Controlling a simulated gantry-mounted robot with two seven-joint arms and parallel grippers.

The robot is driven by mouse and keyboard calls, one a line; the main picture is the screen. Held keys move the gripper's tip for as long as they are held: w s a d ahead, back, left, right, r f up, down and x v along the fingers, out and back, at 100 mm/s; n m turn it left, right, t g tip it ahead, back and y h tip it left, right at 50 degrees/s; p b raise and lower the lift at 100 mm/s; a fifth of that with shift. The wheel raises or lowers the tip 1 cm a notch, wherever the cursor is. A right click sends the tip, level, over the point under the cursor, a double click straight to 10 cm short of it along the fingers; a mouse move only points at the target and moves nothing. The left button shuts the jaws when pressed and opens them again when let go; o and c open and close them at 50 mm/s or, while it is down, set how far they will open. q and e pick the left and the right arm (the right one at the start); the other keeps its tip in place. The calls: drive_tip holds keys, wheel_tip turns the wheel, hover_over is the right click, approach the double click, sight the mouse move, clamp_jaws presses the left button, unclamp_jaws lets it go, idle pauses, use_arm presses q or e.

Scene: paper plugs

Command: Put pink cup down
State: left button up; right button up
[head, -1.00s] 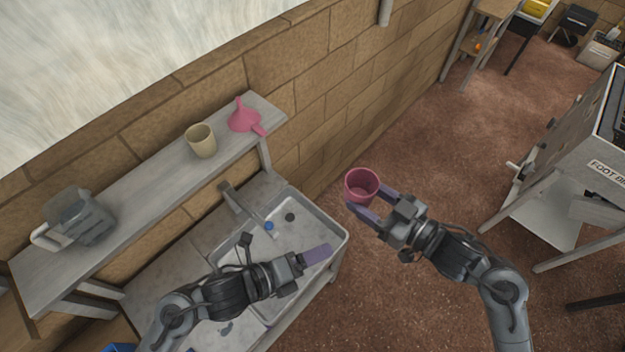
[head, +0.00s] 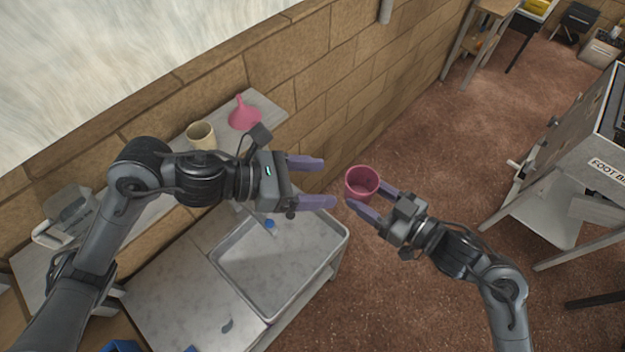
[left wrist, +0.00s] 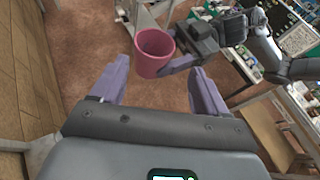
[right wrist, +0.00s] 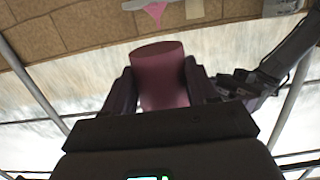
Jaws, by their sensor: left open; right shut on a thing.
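The pink cup (head: 361,184) is held in the air to the right of the sink, its open top facing up toward the head camera. My right gripper (head: 374,203) is shut on it; in the right wrist view the cup (right wrist: 161,78) sits between both fingers. My left gripper (head: 322,182) is open and empty, just left of the cup, its fingers pointing at it but apart from it. In the left wrist view the cup (left wrist: 153,53) shows beyond and between the open fingers.
A wall shelf holds a beige cup (head: 201,135), a pink funnel (head: 243,114) and a grey jug (head: 66,215), partly behind my left arm. The sink (head: 285,262) lies below my left gripper. Red-brown floor (head: 440,130) is open on the right, before a grey machine (head: 590,150).

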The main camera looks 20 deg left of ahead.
sight(375, 186)
use_arm(q)
drive_tip(key=x, duration=1)
drive_tip(key=shift+d+r, duration=0.1)
drive_tip(key=shift+d, duration=0.2)
use_arm(e)
drive_tip(key=shift+s+a+r, duration=0.1)
drive_tip(key=shift+a, duration=0.05)
use_arm(q)
drive_tip(key=shift+w+d+f, duration=0.25)
drive_tip(key=shift+w+d, duration=0.05)
drive_tip(key=shift+d, duration=0.25)
drive_tip(key=shift+s+d, duration=0.1)
drive_tip(key=c, duration=0.7)
use_arm(e)
drive_tip(key=shift+w, duration=0.2)
use_arm(q)
drive_tip(key=shift+c, duration=0.5)
use_arm(e)
drive_tip(key=o, duration=1.2)
drive_tip(key=shift+d, duration=0.2)
drive_tip(key=shift+o, duration=0.6)
drive_tip(key=shift+s, duration=0.1)
